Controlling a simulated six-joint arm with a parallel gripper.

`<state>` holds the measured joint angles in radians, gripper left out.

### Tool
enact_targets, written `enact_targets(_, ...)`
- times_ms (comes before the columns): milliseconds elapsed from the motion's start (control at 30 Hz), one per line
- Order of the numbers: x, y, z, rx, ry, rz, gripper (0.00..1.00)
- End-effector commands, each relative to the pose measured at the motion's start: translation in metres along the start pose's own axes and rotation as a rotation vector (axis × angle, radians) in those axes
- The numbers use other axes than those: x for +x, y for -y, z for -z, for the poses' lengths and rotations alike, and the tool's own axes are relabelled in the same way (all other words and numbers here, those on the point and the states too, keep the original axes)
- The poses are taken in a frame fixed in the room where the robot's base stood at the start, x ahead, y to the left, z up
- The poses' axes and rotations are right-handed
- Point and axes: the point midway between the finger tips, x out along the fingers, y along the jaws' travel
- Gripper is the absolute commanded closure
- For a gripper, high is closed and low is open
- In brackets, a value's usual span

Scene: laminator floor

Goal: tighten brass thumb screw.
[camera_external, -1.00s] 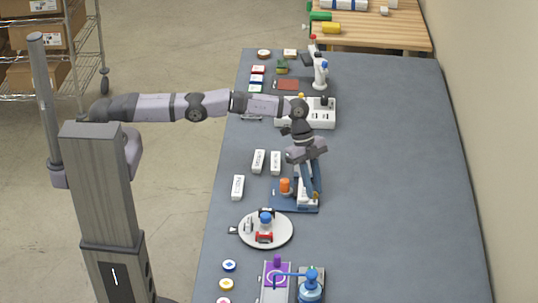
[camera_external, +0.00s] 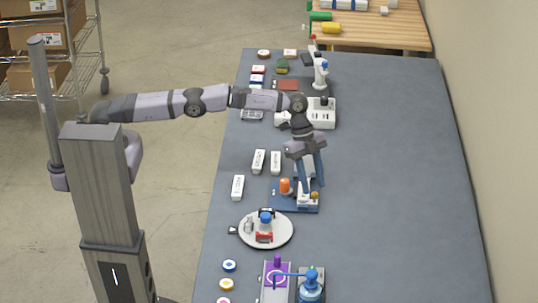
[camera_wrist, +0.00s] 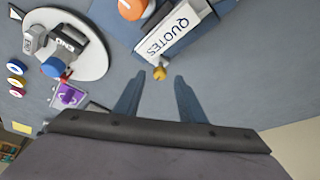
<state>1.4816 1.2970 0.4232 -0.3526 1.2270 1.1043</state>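An orange knob (camera_external: 285,186) stands on the same base. My gripper (camera_wrist: 159,78) is open and empty, its two blue fingers pointing at the fixture. In the wrist view the screw appears in the gap between the fingertips. I cannot tell how far above it they are. It also shows in the external view (camera_external: 315,186).
A round white turntable (camera_external: 284,237) with small parts stands in front of the fixture. The table's right side is clear.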

Motion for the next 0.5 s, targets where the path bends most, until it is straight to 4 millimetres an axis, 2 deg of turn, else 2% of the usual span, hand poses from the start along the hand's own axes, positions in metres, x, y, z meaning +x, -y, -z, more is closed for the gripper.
enact_targets(300,-0.039,0.001,-0.001,-0.001,-0.002,0.003,0.64)
enact_targets(500,-0.054,0.000,-0.001,-0.001,0.000,0.001,0.64)
